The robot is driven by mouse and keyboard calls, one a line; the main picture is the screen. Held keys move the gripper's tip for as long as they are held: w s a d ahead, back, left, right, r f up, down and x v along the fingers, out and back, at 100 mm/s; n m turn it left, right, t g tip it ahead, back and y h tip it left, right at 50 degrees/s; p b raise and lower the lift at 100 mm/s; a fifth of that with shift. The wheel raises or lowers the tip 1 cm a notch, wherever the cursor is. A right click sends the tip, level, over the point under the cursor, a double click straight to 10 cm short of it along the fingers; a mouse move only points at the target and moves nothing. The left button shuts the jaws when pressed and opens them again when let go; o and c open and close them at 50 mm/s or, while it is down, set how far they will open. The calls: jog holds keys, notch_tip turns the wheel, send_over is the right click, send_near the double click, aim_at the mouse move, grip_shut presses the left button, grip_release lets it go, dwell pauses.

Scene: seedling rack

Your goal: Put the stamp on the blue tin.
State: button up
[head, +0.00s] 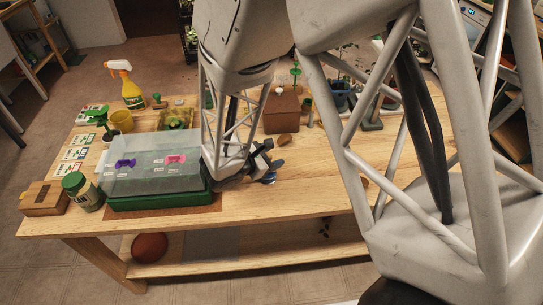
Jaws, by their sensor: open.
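My gripper (272,171) is low over the middle of the wooden table, just right of the green propagator. Its dark fingers are open, and I see nothing held between them. I cannot surely pick out the stamp. A small object with a green knob (157,101) stands behind the propagator, but it is too small to identify. I cannot surely pick out the blue tin either. Dark blue containers (341,101) stand at the back right, partly hidden behind my arm.
The green propagator (160,199) with a clear lid fills the table's front left. A green-lidded jar (83,191), wooden box (44,198), spray bottle (129,88) and yellow pot (122,121) surround it. A brown box (282,112) stands behind my gripper. Bare table (300,190) lies right of it.

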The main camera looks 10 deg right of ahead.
jog(key=shift+a+r, duration=0.1)
jog(key=v, duration=1.2)
dwell(1.0)
jog(key=s+d+r+m+g+y, duration=0.2)
jog(key=s+d+r+m+g, duration=0.1)
jog(key=d+r+m, duration=0.3)
jog(key=s+d+r+m+g+y, duration=0.1)
jog(key=s+d+r+m+g, duration=0.25)
jog(key=d, duration=0.45)
jog(key=s+d+r+m+t+y, duration=0.1)
jog(key=s+d+r+m+y, duration=0.6)
jog(key=s+r+m, duration=0.3)
jog(key=shift+s+r+m+t+y, duration=0.3)
jog(key=shift+s+m+y, duration=0.4)
jog(key=shift+m, duration=0.45)
jog(key=shift+f, duration=0.1)
